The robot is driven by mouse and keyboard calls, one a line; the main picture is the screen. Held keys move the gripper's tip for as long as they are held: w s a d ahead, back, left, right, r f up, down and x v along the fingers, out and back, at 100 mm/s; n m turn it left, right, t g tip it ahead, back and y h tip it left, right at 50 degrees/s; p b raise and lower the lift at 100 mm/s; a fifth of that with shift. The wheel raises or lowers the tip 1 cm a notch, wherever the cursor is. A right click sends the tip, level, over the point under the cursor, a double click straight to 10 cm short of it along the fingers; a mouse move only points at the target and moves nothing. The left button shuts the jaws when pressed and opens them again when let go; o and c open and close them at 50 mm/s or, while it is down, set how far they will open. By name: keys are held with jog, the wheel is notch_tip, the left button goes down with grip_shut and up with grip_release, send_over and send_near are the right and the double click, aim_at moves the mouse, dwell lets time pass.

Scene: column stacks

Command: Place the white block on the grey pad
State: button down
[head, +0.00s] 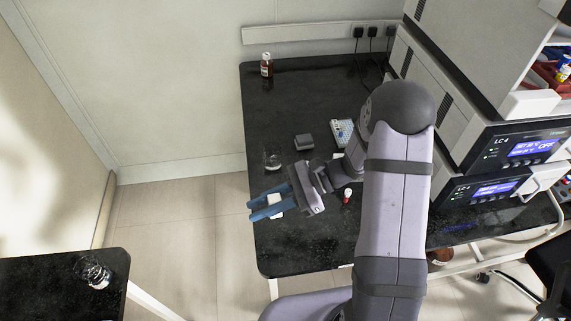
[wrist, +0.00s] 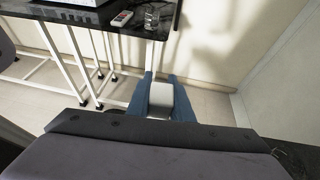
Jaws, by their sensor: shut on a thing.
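The white block (head: 276,201) is held between the blue fingers of my gripper (head: 266,207), at the left edge of the black bench in the head view. In the wrist view the white block (wrist: 161,96) sits between the two blue fingertips (wrist: 160,88), with floor and wall behind it. My gripper is shut on it. A small grey thing (head: 304,142) with a flat top lies on the bench, farther back and right of my gripper. I cannot tell for sure whether it is the grey pad. My arm covers part of the bench.
A clear glass (head: 272,160) stands close behind my gripper. A red-capped vial (head: 347,196) and a white rack (head: 343,132) are near my arm. A brown bottle (head: 266,65) stands at the back left. Instruments (head: 510,150) fill the right side. The bench front left is clear.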

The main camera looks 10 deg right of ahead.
jog(key=w+f+b, duration=0.2)
jog(key=b, duration=0.1)
jog(key=w+f+b, duration=0.2)
jog(key=b, duration=0.1)
jog(key=shift+w+d+f, duration=0.1)
jog(key=shift+d+f, duration=0.1)
jog(key=shift+f, duration=0.2)
jog(key=w+d+r+m+t+b, duration=0.2)
jog(key=w+m+t+b, duration=0.15)
jog(key=w, duration=0.95)
notch_tip(320, 180, up, 9)
jog(key=m+t+h, duration=0.6)
jog(key=m+t, duration=0.3)
send_over(304, 141)
jog(key=w+a, duration=0.4)
jog(key=shift+w+d+f+m+t+h, duration=0.2)
jog(key=shift+d+f+m+h, duration=0.25)
jog(key=shift+f, duration=1.45)
jog(key=shift+w+d+f+m+t+h, duration=0.1)
jog(key=shift+d+f+m+t+h, duration=0.3)
jog(key=shift+f, duration=1.5)
jog(key=shift+w+d+f+m+t+h, duration=0.15)
jog(key=shift+d+f+h, duration=0.45)
jog(key=shift+f, duration=1.3)
jog(key=shift+d+f+b, duration=0.15)
jog(key=shift+b, duration=0.15)
